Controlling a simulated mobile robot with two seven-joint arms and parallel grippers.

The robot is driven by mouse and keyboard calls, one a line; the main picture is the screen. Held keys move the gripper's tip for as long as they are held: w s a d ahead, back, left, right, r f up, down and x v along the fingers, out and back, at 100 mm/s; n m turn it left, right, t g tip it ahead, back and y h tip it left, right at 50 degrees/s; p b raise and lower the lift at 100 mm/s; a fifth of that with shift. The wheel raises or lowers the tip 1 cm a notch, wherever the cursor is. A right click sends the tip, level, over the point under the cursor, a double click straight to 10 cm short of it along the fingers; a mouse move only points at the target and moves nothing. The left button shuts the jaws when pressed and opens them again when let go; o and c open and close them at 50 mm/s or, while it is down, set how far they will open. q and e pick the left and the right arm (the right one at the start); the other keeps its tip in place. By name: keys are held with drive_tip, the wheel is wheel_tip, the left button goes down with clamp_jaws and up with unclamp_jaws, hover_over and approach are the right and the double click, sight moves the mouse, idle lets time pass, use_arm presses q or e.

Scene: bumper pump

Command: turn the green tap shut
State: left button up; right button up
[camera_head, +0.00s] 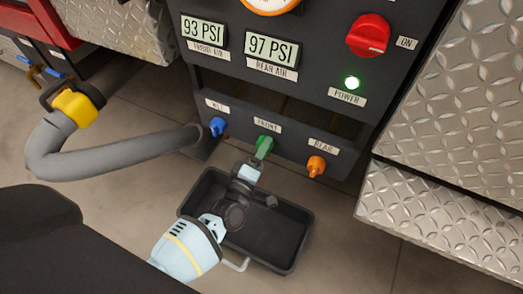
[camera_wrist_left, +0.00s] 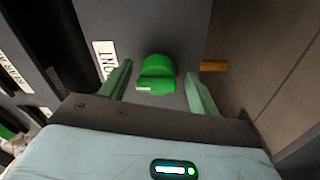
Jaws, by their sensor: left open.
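The green tap (camera_head: 265,142) sits under the FRONT label on the dark lower panel, between a blue tap and an orange tap. In the left wrist view the green tap (camera_wrist_left: 156,72) shows a round knob with a raised grip lying across the picture. My left gripper (camera_head: 261,153) is at the green tap in the head view and partly hides it. In the left wrist view my left gripper (camera_wrist_left: 159,82) is open, one finger on each side of the knob. Gaps show between the knob and both fingers. My right gripper is not in view.
The blue tap (camera_head: 217,126) and orange tap (camera_head: 316,166) are close on either side. A black tray (camera_head: 293,238) lies on the floor below my left arm. A grey hose (camera_head: 110,150) is at left, and diamond-plate metal (camera_head: 440,215) stands at right.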

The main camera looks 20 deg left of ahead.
use_arm(q)
drive_tip(key=s+p, duration=0.2)
drive_tip(key=s, duration=0.5)
drive_tip(key=shift+s+a+f+p, duration=0.2)
drive_tip(key=shift+s+f+p, duration=0.1)
drive_tip(key=shift+s, duration=0.1)
drive_tip(key=shift+r, duration=0.1)
